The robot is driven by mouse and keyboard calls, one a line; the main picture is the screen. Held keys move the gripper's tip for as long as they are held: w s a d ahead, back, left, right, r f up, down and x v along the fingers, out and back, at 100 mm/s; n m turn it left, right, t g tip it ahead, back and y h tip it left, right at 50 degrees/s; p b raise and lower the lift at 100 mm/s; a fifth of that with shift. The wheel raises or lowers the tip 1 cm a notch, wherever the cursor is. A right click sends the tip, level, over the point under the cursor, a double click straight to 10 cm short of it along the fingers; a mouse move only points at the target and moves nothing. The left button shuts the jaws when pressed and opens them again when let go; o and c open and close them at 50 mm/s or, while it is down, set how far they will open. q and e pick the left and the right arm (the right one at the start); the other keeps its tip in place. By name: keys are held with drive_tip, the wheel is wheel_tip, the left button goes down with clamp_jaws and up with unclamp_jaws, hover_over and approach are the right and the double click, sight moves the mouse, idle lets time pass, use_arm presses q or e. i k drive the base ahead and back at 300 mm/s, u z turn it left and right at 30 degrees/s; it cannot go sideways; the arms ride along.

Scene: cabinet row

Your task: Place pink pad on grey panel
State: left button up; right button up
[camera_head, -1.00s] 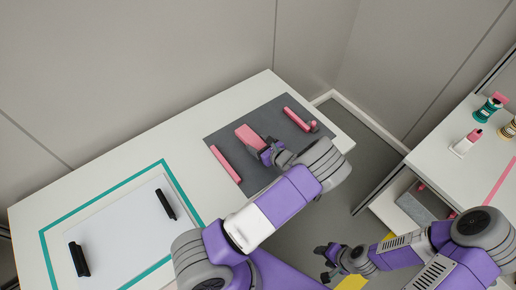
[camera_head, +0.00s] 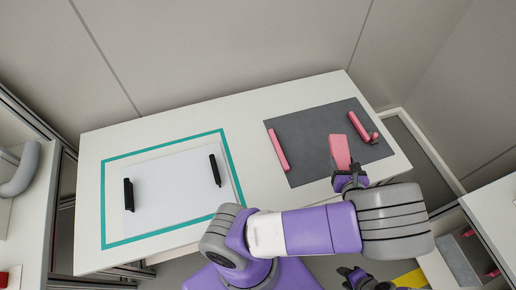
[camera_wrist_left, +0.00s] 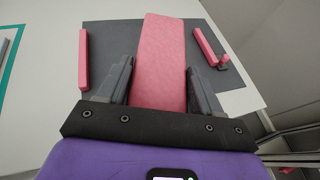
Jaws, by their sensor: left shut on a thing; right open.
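The pink pad (camera_head: 340,152) is a flat rectangle over the near right part of the grey panel (camera_head: 311,137). My left gripper (camera_head: 348,180) is shut on the pad's near end, at the panel's front edge. In the left wrist view the pad (camera_wrist_left: 160,52) stands out between the two dark fingers (camera_wrist_left: 160,88), and the panel (camera_wrist_left: 112,38) shows behind it. I cannot tell whether the pad touches the panel. My right gripper (camera_head: 354,277) is open and empty, low at the bottom edge of the head view.
Pink bars stand on the panel's left (camera_head: 277,150) and right (camera_head: 358,126); a small pink knob (camera_head: 374,136) is beside the right one. Left on the white table (camera_head: 250,107), a teal outline surrounds a white board (camera_head: 172,185) with two black handles. A shelf unit stands right.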

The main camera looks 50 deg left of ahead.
sight(175, 186)
drive_tip(key=z, duration=0.1)
drive_tip(key=k, duration=1.05)
drive_tip(key=u, duration=1)
drive_tip(key=k, duration=0.45)
drive_tip(key=u, duration=0.35)
